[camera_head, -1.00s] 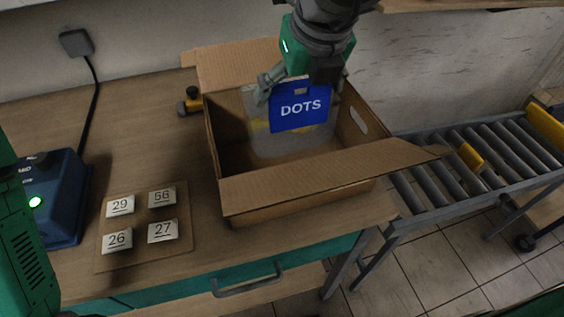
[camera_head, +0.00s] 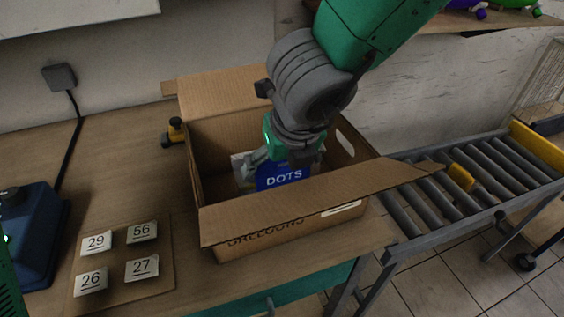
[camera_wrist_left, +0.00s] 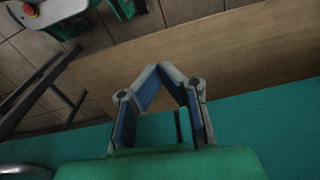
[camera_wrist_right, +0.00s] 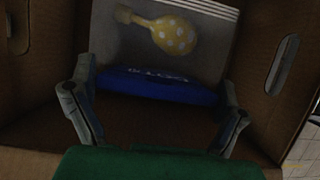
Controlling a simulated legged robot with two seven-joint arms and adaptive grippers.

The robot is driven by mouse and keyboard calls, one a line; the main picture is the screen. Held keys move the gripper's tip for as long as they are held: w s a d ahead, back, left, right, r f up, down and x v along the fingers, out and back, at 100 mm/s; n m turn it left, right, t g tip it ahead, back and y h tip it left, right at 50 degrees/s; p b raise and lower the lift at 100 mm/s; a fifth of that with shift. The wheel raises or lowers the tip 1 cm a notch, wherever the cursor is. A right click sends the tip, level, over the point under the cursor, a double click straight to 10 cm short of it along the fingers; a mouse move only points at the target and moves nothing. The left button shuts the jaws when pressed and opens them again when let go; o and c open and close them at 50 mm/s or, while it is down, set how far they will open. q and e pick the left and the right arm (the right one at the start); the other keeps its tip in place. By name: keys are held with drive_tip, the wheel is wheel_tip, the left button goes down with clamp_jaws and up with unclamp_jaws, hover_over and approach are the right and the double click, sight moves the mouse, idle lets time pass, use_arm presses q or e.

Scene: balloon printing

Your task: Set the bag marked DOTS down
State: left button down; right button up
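The bag marked DOTS (camera_head: 284,177) is inside the open cardboard box (camera_head: 345,207), its blue header partly behind the front flap. In the right wrist view, the bag (camera_wrist_right: 172,40) is clear with a yellow, white-dotted balloon inside; its blue header (camera_wrist_right: 155,85) lies across the gap between my fingers. My right gripper (camera_wrist_right: 155,112) is down in the box, with fingers spread wide on either side of the header and not closed on it. In the head view, the arm hides its fingertips. My left gripper (camera_wrist_left: 159,68) is away from the box, fingertips together, nothing between them.
Number tiles lie on a brown board (camera_head: 163,262) left of the box. A blue device (camera_head: 35,235) stands at the left edge, and a small yellow-black item (camera_head: 175,130) is beside the box. A roller conveyor (camera_head: 455,185) runs to the right. Box walls and flaps surround my right gripper.

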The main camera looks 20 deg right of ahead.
drive_tip(key=shift+d, duration=0.1)
drive_tip(key=p+v, duration=0.3)
drive_tip(key=v, duration=0.9)
drive_tip(key=shift+s, duration=0.1)
